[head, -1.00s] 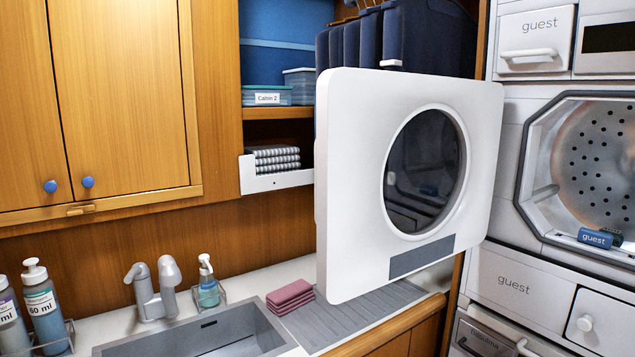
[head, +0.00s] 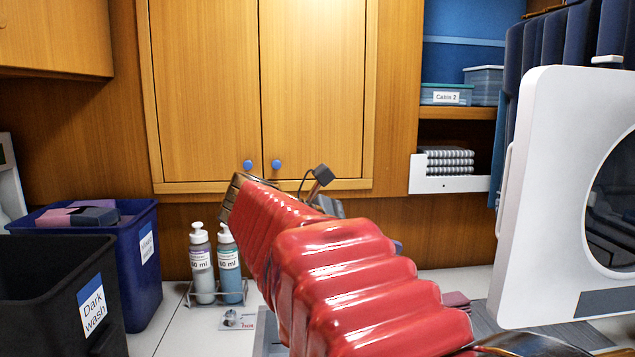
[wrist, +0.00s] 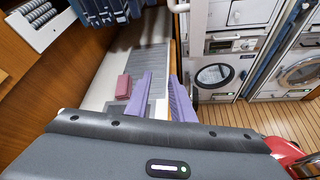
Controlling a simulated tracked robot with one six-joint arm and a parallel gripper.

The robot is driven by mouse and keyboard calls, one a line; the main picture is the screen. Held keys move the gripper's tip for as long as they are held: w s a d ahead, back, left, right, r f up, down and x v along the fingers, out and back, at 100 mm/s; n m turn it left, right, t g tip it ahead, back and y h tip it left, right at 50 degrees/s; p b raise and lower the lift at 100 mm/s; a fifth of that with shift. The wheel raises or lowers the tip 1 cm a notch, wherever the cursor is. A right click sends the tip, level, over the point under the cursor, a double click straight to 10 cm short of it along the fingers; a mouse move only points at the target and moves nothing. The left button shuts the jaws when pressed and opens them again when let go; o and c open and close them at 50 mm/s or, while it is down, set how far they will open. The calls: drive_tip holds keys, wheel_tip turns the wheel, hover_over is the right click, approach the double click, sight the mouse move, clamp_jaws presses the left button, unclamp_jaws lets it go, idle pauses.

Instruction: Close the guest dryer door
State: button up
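The guest dryer door (head: 530,180) is a thick white panel with a round dark window (head: 612,205). It stands open at the right of the head view, cut off by the frame edge, with a handle (head: 504,175) on its left edge. The dryer opening is out of the head view. My red arm fills the middle of the head view, left of the door and apart from it; my gripper is mostly hidden behind it there. In the wrist view my gripper (wrist: 160,92) shows two purple fingers, spread apart with nothing between them, above the counter.
Folded pink cloths (wrist: 123,86) lie on the counter beside the fingers. Soap bottles (head: 215,265) stand in a rack. A black bin (head: 50,290) and a blue bin (head: 135,270) are at left.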

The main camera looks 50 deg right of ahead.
drive_tip(key=s+d+r+g, duration=0.3)
drive_tip(key=d+r+g, duration=0.2)
drive_tip(key=r, duration=0.6)
drive_tip(key=g, duration=0.2)
drive_tip(key=shift+d+m+g+y, duration=0.2)
drive_tip(key=shift+m+g+y, duration=0.1)
drive_tip(key=shift+g, duration=0.1)
drive_tip(key=x, duration=1.3)
drive_tip(key=shift+s+d, duration=0.25)
drive_tip(key=shift+s, duration=0.1)
drive_tip(key=shift+c, duration=0.5)
clamp_jaws()
